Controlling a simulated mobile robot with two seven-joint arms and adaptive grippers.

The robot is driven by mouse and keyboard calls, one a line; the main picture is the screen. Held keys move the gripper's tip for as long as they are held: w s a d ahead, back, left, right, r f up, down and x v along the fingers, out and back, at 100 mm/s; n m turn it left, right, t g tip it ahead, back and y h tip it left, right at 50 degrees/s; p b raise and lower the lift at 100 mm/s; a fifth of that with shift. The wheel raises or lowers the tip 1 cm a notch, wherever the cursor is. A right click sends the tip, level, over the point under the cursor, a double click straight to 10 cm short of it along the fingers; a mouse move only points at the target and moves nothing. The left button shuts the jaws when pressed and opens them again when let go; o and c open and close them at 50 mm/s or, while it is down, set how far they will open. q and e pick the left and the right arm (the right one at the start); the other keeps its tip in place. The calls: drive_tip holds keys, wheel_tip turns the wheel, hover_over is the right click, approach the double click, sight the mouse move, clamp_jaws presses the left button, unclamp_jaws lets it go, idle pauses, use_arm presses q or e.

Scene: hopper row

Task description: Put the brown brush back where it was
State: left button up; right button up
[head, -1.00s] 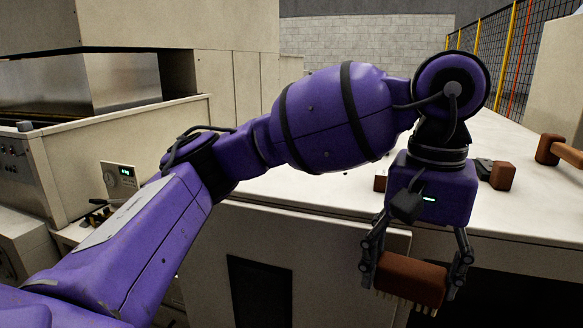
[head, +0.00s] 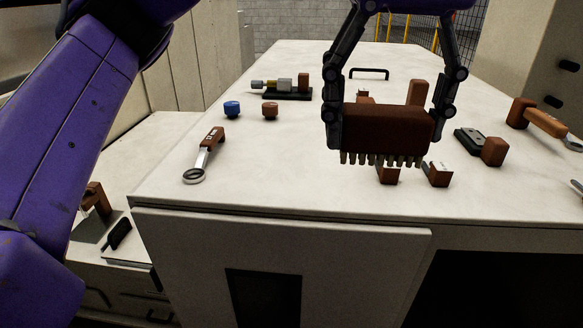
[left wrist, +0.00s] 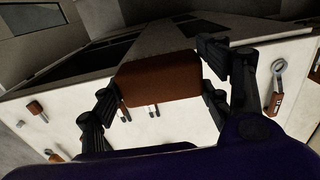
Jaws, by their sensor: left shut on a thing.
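The brown brush (head: 388,130) is a reddish-brown block with a row of pale bristle tufts pointing down. My left gripper (head: 388,125) is shut on it, one finger at each end. It holds the brush in the air in front of the white worktop (head: 290,185), hiding part of the things behind. In the left wrist view the brush (left wrist: 158,80) spans between the two fingers. My right gripper is in neither view.
A wrench with a brown grip (head: 207,150), a blue knob (head: 232,109) and a brown knob (head: 270,109) lie to the left. Brown blocks (head: 438,174) stand behind and below the brush. A hammer-like tool (head: 540,118) lies at right. The worktop's left-middle front is clear.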

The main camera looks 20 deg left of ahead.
use_arm(q)
drive_tip(key=shift+a+r, duration=0.15)
drive_tip(key=shift+r, duration=0.15)
drive_tip(key=shift+w+a+f, duration=0.1)
drive_tip(key=shift+w+a, duration=0.05)
drive_tip(key=shift+a, duration=0.05)
drive_tip(key=w+a+f, duration=0.8)
drive_tip(key=a+f, duration=0.1)
drive_tip(key=shift+w, duration=0.3)
drive_tip(key=f, duration=0.3)
drive_tip(key=shift+w+a+f, duration=0.15)
drive_tip(key=shift+a, duration=0.1)
drive_tip(key=shift+f, duration=0.4)
drive_tip(key=o, duration=1.3)
drive_tip(key=shift+c, duration=0.2)
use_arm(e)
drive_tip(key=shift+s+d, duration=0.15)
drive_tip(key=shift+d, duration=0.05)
